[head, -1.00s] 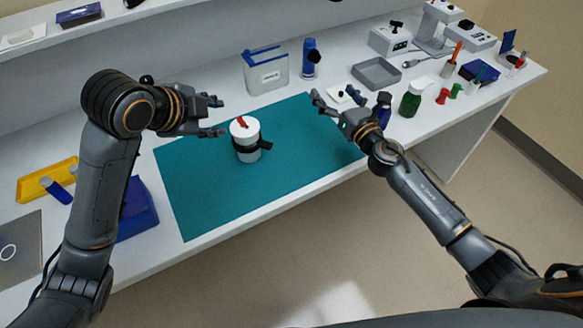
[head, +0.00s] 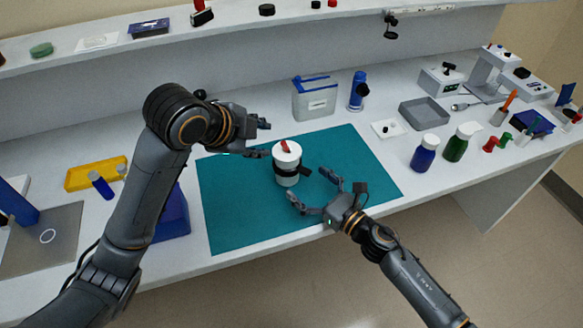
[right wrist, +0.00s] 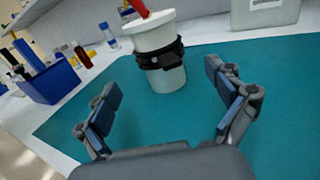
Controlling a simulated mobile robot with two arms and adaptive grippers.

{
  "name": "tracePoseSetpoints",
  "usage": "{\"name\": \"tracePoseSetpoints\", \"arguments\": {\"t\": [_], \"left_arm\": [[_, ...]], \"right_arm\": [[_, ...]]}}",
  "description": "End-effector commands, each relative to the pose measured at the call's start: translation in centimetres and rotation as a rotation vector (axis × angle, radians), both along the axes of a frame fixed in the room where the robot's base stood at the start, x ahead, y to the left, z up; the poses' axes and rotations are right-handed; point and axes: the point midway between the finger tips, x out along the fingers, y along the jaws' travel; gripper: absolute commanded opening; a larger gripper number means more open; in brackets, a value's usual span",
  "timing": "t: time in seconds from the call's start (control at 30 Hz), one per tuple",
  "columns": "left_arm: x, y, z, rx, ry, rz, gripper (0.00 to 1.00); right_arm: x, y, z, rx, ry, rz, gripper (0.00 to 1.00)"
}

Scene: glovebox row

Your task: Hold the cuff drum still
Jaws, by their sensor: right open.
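The cuff drum is a white cylinder (head: 287,165) with a black band, a side lug and a red piece on its lid. It stands upright on the teal mat (head: 235,220). It also shows in the right wrist view (right wrist: 156,45), beyond and between the fingers. My left gripper (head: 262,137) is open, just left of and behind the drum, apart from it. My right gripper (head: 308,187) is open and empty at the drum's front right, its fingers facing the drum without touching it. In the right wrist view, both fingers (right wrist: 165,98) are spread wide.
A clear blue-lidded container (head: 315,100) and a blue bottle (head: 357,92) stand behind the mat. A grey tray (head: 424,113), a dark blue jar (head: 424,153) and a green jar (head: 461,142) are to the right. A yellow tray (head: 95,174) and a blue bin (head: 173,215) are left.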

Motion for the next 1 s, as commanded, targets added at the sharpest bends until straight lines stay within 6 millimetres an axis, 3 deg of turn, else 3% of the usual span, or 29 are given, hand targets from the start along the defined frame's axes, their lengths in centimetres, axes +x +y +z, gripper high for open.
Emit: {"name": "tracePoseSetpoints", "arguments": {"t": [0.1,0.37,0.8,0.83,1.0], "left_arm": [[0.0,0.0,0.0,0.0,0.0,0.0,0.38],[0.0,0.0,0.0,0.0,0.0,0.0,0.38],[0.0,0.0,0.0,0.0,0.0,0.0,0.38],[0.0,0.0,0.0,0.0,0.0,0.0,0.38],[0.0,0.0,0.0,0.0,0.0,0.0,0.38]], "right_arm": [[1.9,1.6,0.1,0.001,-0.002,-0.001,0.94],[4.8,4.0,0.0,0.001,0.001,-0.002,0.94],[5.6,4.8,0.0,-0.001,0.001,-0.001,0.94],[5.6,4.8,0.0,-0.001,0.001,-0.001,0.92],[5.6,4.8,0.0,-0.001,0.001,-0.001,0.57]]}}
